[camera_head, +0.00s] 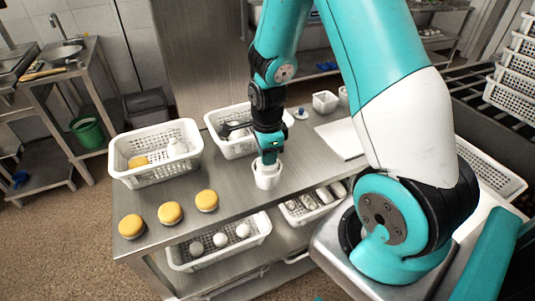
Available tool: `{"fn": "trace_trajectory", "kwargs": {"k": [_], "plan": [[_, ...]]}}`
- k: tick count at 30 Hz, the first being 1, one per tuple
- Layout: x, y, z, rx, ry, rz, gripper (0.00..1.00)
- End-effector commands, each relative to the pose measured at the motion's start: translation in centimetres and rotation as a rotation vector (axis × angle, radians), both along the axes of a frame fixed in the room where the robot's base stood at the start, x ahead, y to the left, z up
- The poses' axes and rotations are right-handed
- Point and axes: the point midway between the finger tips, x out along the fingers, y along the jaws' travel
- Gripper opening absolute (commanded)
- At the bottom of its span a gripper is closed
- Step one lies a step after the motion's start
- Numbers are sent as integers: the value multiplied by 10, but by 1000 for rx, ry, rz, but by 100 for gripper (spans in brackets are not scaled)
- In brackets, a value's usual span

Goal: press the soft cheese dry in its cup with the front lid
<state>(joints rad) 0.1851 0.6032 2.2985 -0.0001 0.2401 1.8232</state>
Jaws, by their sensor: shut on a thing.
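A white cup (267,181) stands upright on the steel table near the middle. My gripper (268,158) points straight down at the cup's mouth, its fingertips at the rim. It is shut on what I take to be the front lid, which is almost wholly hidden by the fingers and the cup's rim. The soft cheese inside the cup is hidden. Another lid with a blue knob (300,113) lies farther back on the table.
Several yellow-topped round pieces, one of them here (170,213), line the front left edge. A white basket (155,174) stands at the left and another (224,115) behind my gripper. A white board (342,139) lies right. Baskets fill the lower shelf.

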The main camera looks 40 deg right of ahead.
Motion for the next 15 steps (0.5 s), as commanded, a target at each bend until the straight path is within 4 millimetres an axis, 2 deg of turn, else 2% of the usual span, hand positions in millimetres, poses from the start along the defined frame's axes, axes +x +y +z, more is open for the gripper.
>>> {"fn": "trace_trajectory", "kwargs": {"k": [1, 15], "plan": [[0, 0, 7, 0, 0, 0, 1], [0, 0, 36, 0, -1, 0, 1]]}}
